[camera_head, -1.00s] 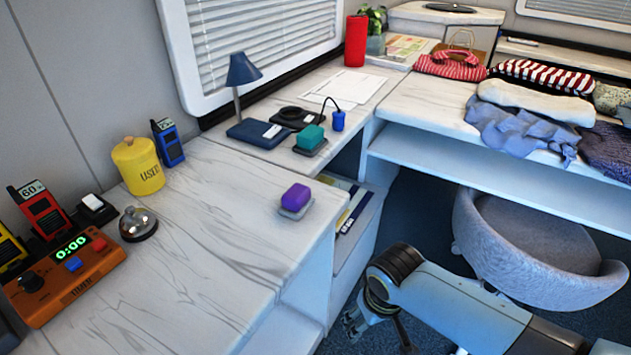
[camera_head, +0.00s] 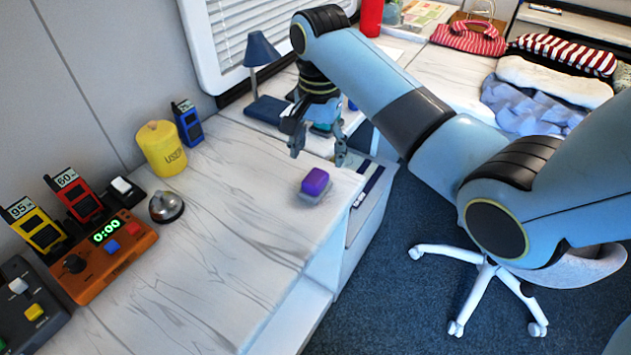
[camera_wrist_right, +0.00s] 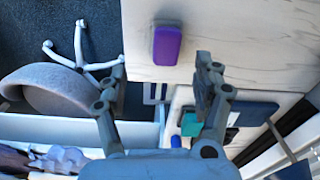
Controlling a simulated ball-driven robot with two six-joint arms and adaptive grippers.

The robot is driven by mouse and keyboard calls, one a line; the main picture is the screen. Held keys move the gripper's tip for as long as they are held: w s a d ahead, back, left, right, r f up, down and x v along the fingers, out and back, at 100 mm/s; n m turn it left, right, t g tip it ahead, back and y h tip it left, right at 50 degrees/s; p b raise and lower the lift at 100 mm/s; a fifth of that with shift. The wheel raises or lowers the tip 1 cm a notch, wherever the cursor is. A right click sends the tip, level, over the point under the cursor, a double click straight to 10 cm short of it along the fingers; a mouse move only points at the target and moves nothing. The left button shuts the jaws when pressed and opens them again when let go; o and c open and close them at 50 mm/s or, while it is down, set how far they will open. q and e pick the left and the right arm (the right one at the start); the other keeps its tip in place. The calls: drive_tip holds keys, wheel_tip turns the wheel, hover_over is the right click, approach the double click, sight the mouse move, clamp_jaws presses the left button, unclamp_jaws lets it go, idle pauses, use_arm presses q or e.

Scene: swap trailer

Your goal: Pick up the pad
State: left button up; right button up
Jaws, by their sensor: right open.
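A purple pad (camera_head: 315,181) lies on a small grey base (camera_head: 310,197) near the right edge of the marble counter; the pad also shows in the right wrist view (camera_wrist_right: 167,46). A teal pad (camera_head: 322,128) sits farther back, partly hidden by my right gripper; it shows in the right wrist view (camera_wrist_right: 190,125) too. My right gripper (camera_head: 319,155) is open and empty, pointing down behind the purple pad and apart from it. In the right wrist view my right gripper (camera_wrist_right: 157,77) has its fingers spread, with the purple pad ahead. My left gripper is not in view.
A silver bell (camera_head: 166,206), a yellow canister (camera_head: 161,149), an orange timer (camera_head: 113,258) and radios line the counter's left side. A blue lamp (camera_head: 261,50) stands behind. The counter's middle is clear. A chair (camera_head: 485,262) stands on the floor at right.

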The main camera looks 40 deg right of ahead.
sight(316, 176)
drive_tip(key=shift+w+r+m, duration=0.25)
drive_tip(key=shift+w+m, duration=0.05)
drive_tip(key=shift+w, duration=0.3)
drive_tip(key=shift+w+r+m, duration=0.2)
drive_tip(key=shift+w+m, duration=0.1)
drive_tip(key=shift+w, duration=0.25)
wheel_tip(316, 176, down, 5)
drive_tip(key=shift+d+f+b, duration=0.1)
drive_tip(key=shift+b, duration=0.2)
drive_tip(key=f, duration=0.5)
drive_tip(key=shift+s+d, duration=0.15)
drive_tip(key=shift+s, duration=0.15)
drive_tip(key=c, duration=1.2)
drive_tip(key=shift+r, duration=0.1)
drive_tip(key=shift+r, duration=0.1)
drive_tip(key=r, duration=0.4)
drive_tip(key=shift+s+d+r, duration=0.1)
drive_tip(key=shift+d+r, duration=0.05)
drive_tip(key=shift+d, duration=0.05)
drive_tip(key=s+d+r+p, duration=0.1)
drive_tip(key=s+d+r, duration=0.5)
drive_tip(key=d, duration=0.3)
drive_tip(key=shift+s+r, duration=0.25)
drive_tip(key=shift+s, duration=0.1)
